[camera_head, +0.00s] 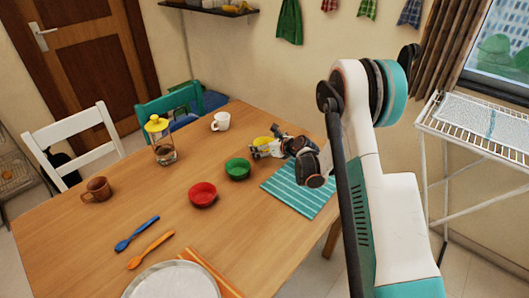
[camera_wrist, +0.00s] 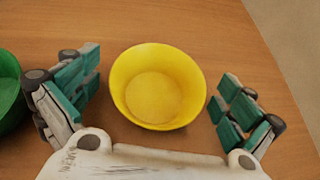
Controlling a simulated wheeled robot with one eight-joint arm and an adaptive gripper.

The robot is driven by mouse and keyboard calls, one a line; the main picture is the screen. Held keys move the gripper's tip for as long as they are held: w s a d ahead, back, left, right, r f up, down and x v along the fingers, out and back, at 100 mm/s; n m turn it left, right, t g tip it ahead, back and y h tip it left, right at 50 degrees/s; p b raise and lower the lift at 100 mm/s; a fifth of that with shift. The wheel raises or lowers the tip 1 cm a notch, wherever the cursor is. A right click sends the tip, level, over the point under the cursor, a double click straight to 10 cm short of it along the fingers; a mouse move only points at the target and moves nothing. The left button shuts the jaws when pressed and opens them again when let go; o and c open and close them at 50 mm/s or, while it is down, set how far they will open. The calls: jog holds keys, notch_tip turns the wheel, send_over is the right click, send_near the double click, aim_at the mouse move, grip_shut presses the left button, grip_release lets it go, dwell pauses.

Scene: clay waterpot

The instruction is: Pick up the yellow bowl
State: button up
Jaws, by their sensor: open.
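The yellow bowl (camera_wrist: 158,86) stands upright and empty on the wooden table. In the wrist view it lies between and just ahead of the two fingers of my gripper (camera_wrist: 158,97), with a gap on each side. My gripper is open and holds nothing. In the head view my gripper (camera_head: 258,150) is low over the table, and the yellow bowl (camera_head: 263,140) is mostly hidden behind it.
A green bowl (camera_head: 238,169) sits close to my gripper, also at the left of the wrist view (camera_wrist: 10,90). A red bowl (camera_head: 203,194), white mug (camera_head: 221,121), yellow-lidded jar (camera_head: 162,146) and brown mug (camera_head: 97,189) stand farther left. A striped teal mat (camera_head: 305,198) lies right.

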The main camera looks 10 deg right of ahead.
jog(key=shift+w, duration=0.1)
jog(key=c, duration=1.2)
